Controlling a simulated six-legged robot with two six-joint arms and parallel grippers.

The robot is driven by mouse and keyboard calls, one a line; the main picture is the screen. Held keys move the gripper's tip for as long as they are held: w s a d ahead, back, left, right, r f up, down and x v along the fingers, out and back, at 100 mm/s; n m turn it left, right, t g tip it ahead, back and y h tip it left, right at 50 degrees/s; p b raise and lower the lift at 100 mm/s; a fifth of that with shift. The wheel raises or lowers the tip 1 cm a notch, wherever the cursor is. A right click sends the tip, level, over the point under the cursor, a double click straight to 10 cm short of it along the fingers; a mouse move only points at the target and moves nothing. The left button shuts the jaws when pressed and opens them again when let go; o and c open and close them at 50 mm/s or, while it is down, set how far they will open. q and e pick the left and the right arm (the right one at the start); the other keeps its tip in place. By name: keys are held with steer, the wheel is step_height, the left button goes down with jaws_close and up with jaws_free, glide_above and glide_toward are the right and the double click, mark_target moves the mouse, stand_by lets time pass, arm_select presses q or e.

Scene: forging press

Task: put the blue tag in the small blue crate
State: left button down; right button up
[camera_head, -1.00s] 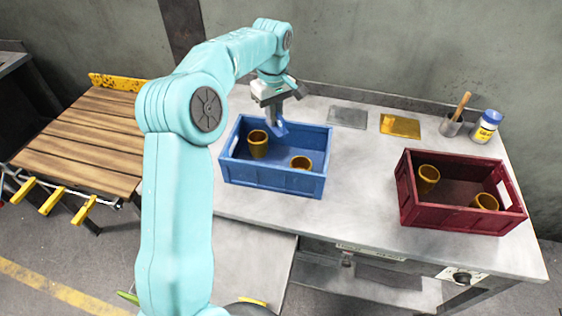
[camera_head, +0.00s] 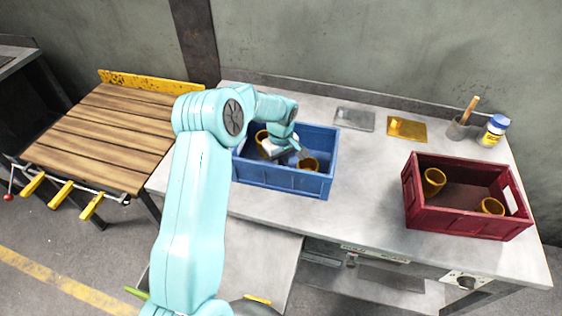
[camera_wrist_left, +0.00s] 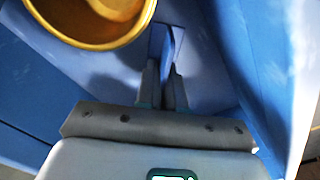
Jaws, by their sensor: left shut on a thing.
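The small blue crate (camera_head: 318,188) stands on the grey bench in the head view, with two yellow-brown cups (camera_head: 309,165) in it. My left gripper (camera_wrist_left: 162,72) is lowered into the crate, shut on the blue tag (camera_wrist_left: 168,45), which stands on edge between the fingers. In the left wrist view the tag is close to the crate's blue floor; I cannot tell if it touches. One cup (camera_wrist_left: 100,38) is just beside the fingers at upper left. In the head view my wrist hides the fingertips and the tag. My right gripper is out of view.
A dark red crate (camera_head: 465,224) with two more cups stands to the right on the bench. Behind are a grey plate (camera_head: 354,119), a brass plate (camera_head: 406,129), a grey pot (camera_head: 457,129) and a blue-capped jar (camera_head: 493,130). A slatted wooden table (camera_head: 95,140) is at left.

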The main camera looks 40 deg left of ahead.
arm_select(q)
steer(key=shift+d+r, duration=0.1)
steer(key=shift+d, duration=0.05)
steer(key=c, duration=1.3)
jaws_free()
steer(key=shift+f, duration=0.2)
steer(key=shift+o, duration=0.2)
steer(key=shift+r, duration=0.3)
steer(key=shift+w+r, duration=0.1)
steer(key=shift+r, duration=0.25)
step_height(320, 180, up, 11)
steer(key=b, duration=0.1)
